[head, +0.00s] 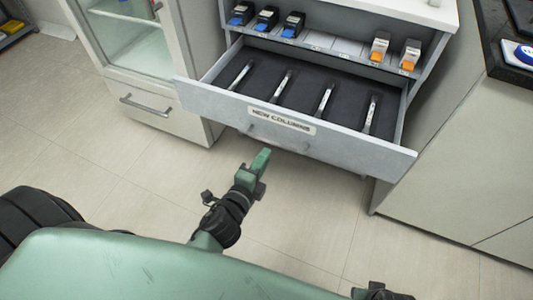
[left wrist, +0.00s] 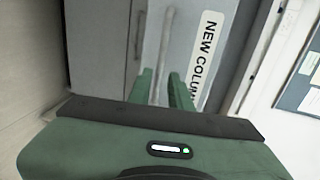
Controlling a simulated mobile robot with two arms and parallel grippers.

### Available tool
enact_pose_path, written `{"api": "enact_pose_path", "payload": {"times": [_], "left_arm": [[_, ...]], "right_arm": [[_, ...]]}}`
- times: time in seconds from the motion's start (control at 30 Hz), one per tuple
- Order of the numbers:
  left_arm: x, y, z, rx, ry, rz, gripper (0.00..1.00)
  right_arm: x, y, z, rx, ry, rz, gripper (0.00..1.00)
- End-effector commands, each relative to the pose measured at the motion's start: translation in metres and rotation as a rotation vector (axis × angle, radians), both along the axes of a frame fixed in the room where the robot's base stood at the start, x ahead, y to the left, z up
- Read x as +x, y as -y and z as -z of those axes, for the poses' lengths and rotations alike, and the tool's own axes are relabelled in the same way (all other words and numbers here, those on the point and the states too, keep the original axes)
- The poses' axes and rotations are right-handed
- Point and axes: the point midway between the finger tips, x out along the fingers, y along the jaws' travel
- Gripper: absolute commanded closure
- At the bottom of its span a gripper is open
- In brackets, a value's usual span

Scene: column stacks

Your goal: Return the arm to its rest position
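The drawer's front (head: 215,103) carries a "NEW COLUMNS" label, which also shows turned sideways in the left wrist view (left wrist: 208,55). Of my right arm only a dark part shows at the bottom edge of the head view; its fingers are not seen.
The drawer holds several slim columns (head: 326,99) on dark lining. A shelf above bears blue-marked and orange-marked holders (head: 380,46). A glass-door cabinet (head: 137,48) stands left, a dark-topped counter (head: 487,62) right. The floor (head: 130,190) in front is clear.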

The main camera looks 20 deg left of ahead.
Motion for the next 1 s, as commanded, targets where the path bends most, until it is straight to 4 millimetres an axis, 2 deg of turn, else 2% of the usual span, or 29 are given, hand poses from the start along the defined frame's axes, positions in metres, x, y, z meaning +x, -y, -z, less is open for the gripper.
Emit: {"api": "enact_pose_path", "payload": {"times": [0.43,0.53,0.57,0.67,0.8,0.9,1.0], "left_arm": [[0.0,0.0,0.0,-0.001,-0.001,0.0,0.8],[-0.002,-0.006,0.008,-0.041,-0.029,-0.032,0.8],[-0.004,-0.01,0.013,-0.073,-0.051,-0.057,0.8],[-0.019,-0.031,0.047,-0.259,-0.183,-0.203,0.8],[-0.062,-0.05,0.111,-0.576,-0.428,-0.472,0.8],[-0.095,-0.05,0.144,-0.737,-0.577,-0.631,0.8],[-0.127,-0.044,0.168,-0.859,-0.708,-0.768,0.8]], "right_arm": [[0.001,-0.001,-0.001,0.001,0.002,0.0,0.64],[0.003,0.0,-0.002,0.001,0.005,0.001,0.64],[0.003,0.0,-0.002,0.001,0.005,0.001,0.64],[0.002,0.0,-0.001,0.001,0.004,0.001,0.64],[0.001,0.0,-0.001,0.001,0.003,0.0,0.64],[0.001,0.0,-0.001,0.0,0.002,0.0,0.64],[0.001,0.0,-0.001,0.0,0.002,0.0,0.64]]}}
